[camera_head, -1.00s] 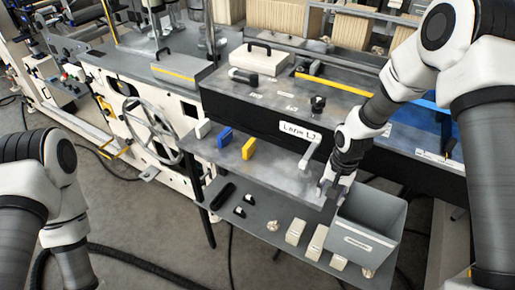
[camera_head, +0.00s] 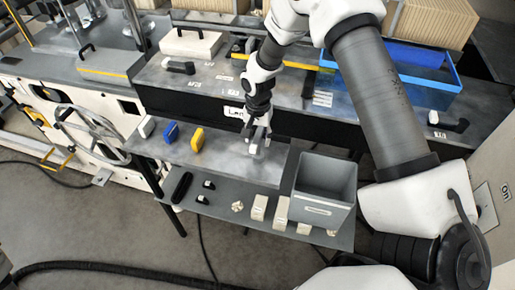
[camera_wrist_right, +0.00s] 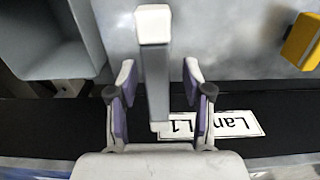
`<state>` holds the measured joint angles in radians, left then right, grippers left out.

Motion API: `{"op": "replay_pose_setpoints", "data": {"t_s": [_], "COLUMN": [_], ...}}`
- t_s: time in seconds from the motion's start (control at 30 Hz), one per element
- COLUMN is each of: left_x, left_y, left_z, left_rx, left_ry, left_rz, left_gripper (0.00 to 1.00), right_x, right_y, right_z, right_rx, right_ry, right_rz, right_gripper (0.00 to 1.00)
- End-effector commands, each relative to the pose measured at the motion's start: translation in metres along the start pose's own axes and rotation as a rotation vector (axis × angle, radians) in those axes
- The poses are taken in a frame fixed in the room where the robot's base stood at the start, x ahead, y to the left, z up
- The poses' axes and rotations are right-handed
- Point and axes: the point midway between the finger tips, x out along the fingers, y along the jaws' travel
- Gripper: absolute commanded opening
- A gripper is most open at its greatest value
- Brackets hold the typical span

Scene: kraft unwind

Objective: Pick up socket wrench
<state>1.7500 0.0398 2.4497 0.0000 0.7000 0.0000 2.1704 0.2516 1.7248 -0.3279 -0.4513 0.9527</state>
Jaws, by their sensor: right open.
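A grey bar with a pale end cap, which looks like the socket wrench (camera_wrist_right: 155,75), lies or stands at the grey upper shelf (camera_head: 228,163). In the right wrist view it runs between the two fingers of my right gripper (camera_wrist_right: 156,92), with a gap on each side. In the head view my right gripper (camera_head: 258,138) hangs over the shelf in front of the black lane block, and mostly hides the wrench. The gripper is open; I cannot tell how high it is above the shelf. My left gripper is not in view.
A blue block (camera_head: 171,133) and a yellow block (camera_head: 197,140) stand to the left on the upper shelf. A grey bin (camera_head: 325,180) is close on the right. The lower shelf (camera_head: 222,197) holds several small parts. The Lane L1 label (camera_wrist_right: 236,123) is near the fingertips.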

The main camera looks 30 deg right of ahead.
Motion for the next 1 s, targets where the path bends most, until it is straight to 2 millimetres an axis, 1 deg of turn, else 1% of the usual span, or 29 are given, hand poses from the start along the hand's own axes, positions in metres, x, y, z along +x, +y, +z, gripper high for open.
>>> {"op": "replay_pose_setpoints", "data": {"t_s": [0.03, 0.07, 0.1, 0.2, 0.67, 0.83, 0.97, 1.0], "left_x": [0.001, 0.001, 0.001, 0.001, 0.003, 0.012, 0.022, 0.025], "left_y": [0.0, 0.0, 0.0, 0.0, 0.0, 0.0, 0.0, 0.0], "left_z": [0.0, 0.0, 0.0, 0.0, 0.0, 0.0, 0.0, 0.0], "left_rx": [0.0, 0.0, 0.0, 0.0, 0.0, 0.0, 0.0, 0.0], "left_ry": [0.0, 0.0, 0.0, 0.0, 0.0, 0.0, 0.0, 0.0], "left_rz": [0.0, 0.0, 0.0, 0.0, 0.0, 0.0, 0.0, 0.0], "left_gripper": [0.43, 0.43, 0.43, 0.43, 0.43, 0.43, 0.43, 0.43], "right_x": [0.0, 0.0, 0.0, 0.0, -0.003, -0.015, -0.032, -0.034], "right_y": [0.0, 0.0, 0.0, 0.0, -0.001, -0.001, -0.001, 0.001], "right_z": [0.0, 0.0, 0.0, 0.0, 0.0, -0.001, -0.001, 0.006], "right_rx": [0.0, 0.0, 0.0, -0.001, -0.001, -0.001, -0.001, -0.003], "right_ry": [0.0, 0.0, 0.0, 0.0, 0.001, 0.002, 0.002, 0.0], "right_rz": [0.0, 0.0, 0.0, 0.0, -0.001, -0.003, -0.003, 0.0], "right_gripper": [0.5, 0.46, 0.32, 0.0, 0.0, 0.0, 0.0, 0.0]}}
